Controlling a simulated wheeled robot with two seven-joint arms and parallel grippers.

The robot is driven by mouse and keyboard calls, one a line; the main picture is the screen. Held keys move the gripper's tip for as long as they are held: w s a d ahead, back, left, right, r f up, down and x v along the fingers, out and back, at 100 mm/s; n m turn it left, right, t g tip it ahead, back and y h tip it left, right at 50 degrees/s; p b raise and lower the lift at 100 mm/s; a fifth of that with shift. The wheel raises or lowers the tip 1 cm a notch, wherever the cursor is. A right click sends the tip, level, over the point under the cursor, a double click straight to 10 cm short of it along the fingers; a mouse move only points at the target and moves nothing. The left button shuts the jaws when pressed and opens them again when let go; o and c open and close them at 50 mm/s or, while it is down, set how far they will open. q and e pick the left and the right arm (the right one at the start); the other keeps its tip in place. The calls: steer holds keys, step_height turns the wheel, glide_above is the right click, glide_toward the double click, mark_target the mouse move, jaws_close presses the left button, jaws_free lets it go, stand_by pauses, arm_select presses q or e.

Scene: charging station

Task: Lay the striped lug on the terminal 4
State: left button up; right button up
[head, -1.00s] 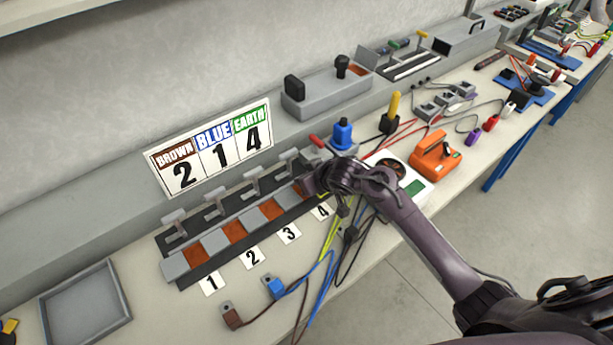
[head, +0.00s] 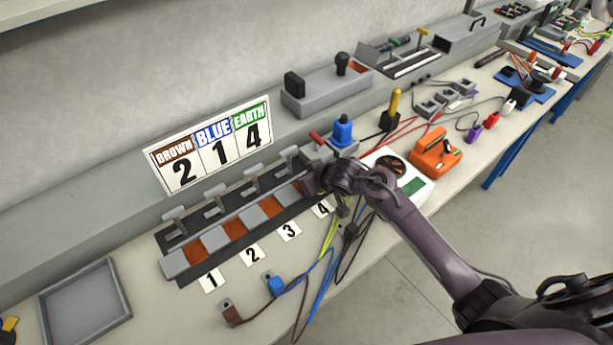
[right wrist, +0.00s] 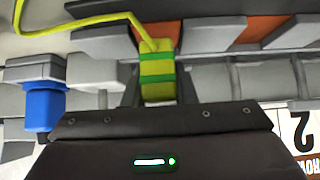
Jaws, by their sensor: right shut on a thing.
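The striped lug (right wrist: 157,72), green and yellow with a yellow wire, is between the fingers of my right gripper (right wrist: 157,92), which is shut on it. In the head view my right gripper (head: 311,185) is at the far right end of the terminal row, above the number 4 card (head: 322,208), and hides the lug. The copper pad of terminal 4 (right wrist: 172,29) shows just behind the lug in the right wrist view, partly covered. I cannot tell whether the lug touches it. My left gripper is not in view.
A blue lug (head: 276,285) and a brown lug (head: 231,314) lie on the bench in front. Raised clamps (head: 214,198) line the back of the terminals. A sign (head: 210,148) reads brown 2, blue 1, earth 4. A blue-handled block (head: 343,133) stands behind my gripper.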

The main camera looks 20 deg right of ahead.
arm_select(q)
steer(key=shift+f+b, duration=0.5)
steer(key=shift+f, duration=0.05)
arm_select(e)
steer(key=shift+f, duration=1.05)
steer(key=o, duration=0.9)
steer(key=shift+o, duration=0.7)
steer(key=v, duration=0.7)
steer(key=shift+s, duration=0.15)
steer(key=shift+s+d+r+p, duration=0.1)
steer(key=shift+s+r+p, duration=0.1)
steer(key=shift+r+p, duration=0.1)
steer(key=shift+w+f, duration=0.1)
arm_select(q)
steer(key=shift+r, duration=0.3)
